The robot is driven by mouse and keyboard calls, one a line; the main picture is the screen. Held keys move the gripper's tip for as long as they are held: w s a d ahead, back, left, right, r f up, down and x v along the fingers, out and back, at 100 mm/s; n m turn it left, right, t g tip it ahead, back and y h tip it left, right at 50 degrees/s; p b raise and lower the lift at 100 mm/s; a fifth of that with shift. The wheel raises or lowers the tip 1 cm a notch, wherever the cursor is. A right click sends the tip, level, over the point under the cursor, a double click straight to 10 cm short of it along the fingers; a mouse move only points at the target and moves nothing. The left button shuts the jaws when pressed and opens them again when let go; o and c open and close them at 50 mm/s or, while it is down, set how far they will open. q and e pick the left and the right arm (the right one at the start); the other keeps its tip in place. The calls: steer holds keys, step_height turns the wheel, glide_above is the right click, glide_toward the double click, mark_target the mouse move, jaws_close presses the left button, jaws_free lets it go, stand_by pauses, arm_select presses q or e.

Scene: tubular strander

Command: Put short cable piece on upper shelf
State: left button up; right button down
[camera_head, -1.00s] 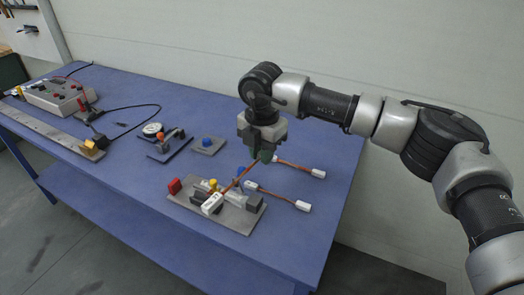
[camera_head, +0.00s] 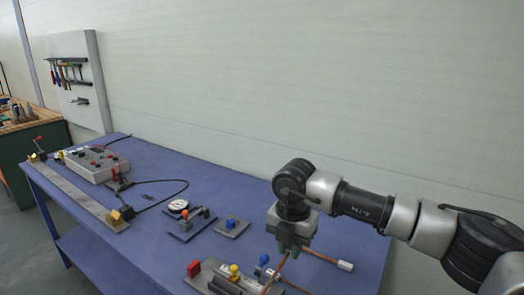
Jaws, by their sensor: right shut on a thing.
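My right gripper (camera_head: 290,249) is over the right end of the blue bench (camera_head: 150,237). It is shut on a thin orange-brown cable piece (camera_head: 274,271), which slants down to the left out of the lower edge of the picture. Another cable piece (camera_head: 322,256) with a white end lies on the bench just right of the gripper. The bench has a blue top and a lower shelf (camera_head: 92,262); I cannot tell which surface is the upper shelf. My left gripper is not in view.
A control box (camera_head: 93,164) and a long metal bar (camera_head: 75,199) are at the left. A tool board (camera_head: 75,85) hangs on the wall.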

steer(key=s+d+f+m, duration=0.2)
steer(key=s+d+m, duration=0.4)
steer(key=m, duration=0.9)
steer(key=s+d+f+m, duration=0.2)
steer(key=s+d+m, duration=0.4)
steer(key=m, duration=0.9)
steer(key=shift+s, duration=1.15)
steer(key=shift+f, duration=0.1)
